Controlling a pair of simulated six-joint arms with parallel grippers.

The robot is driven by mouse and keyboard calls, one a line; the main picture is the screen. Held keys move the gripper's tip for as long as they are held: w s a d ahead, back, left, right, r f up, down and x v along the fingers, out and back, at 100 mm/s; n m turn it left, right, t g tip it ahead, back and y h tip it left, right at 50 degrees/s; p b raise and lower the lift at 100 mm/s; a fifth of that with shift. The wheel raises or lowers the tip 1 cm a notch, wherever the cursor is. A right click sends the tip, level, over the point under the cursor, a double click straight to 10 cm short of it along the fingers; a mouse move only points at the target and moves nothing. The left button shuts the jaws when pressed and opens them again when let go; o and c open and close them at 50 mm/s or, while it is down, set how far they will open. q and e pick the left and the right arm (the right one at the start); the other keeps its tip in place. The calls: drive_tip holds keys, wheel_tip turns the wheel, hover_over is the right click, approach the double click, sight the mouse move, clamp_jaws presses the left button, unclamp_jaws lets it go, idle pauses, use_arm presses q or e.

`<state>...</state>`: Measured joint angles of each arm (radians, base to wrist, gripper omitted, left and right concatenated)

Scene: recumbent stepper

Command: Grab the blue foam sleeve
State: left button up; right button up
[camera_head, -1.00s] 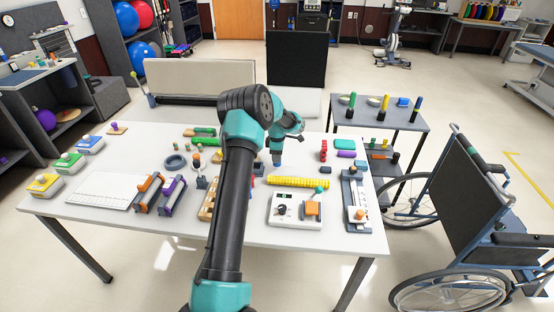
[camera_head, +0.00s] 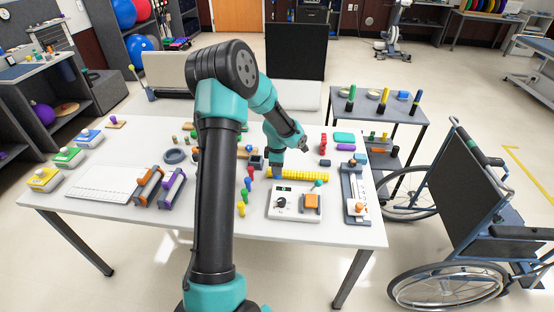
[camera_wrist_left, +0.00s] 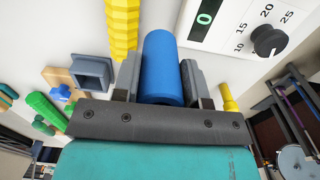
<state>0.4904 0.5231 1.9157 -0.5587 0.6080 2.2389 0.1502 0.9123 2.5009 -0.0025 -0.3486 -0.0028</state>
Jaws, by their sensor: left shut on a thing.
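The blue foam sleeve (camera_wrist_left: 162,65) is a smooth blue cylinder in the left wrist view. My left gripper (camera_wrist_left: 159,82) has one grey finger on each side of it and is shut on it. In the head view my left gripper (camera_head: 277,166) points down over the white table, just behind the white dial box. The sleeve is hard to make out there, as the gripper hides it. My right gripper is not in view.
The yellow ridged bar (camera_head: 300,175) lies close beside the gripper. The white dial box (camera_head: 296,203) stands in front of it. Small coloured pegs (camera_head: 244,192) stand to the left. A grey square socket (camera_wrist_left: 92,74) is near the sleeve.

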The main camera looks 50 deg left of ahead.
use_arm(q)
drive_tip(key=shift+s+d+r, duration=0.1)
drive_tip(key=shift+s+d, duration=0.5)
drive_tip(key=shift+d, duration=0.05)
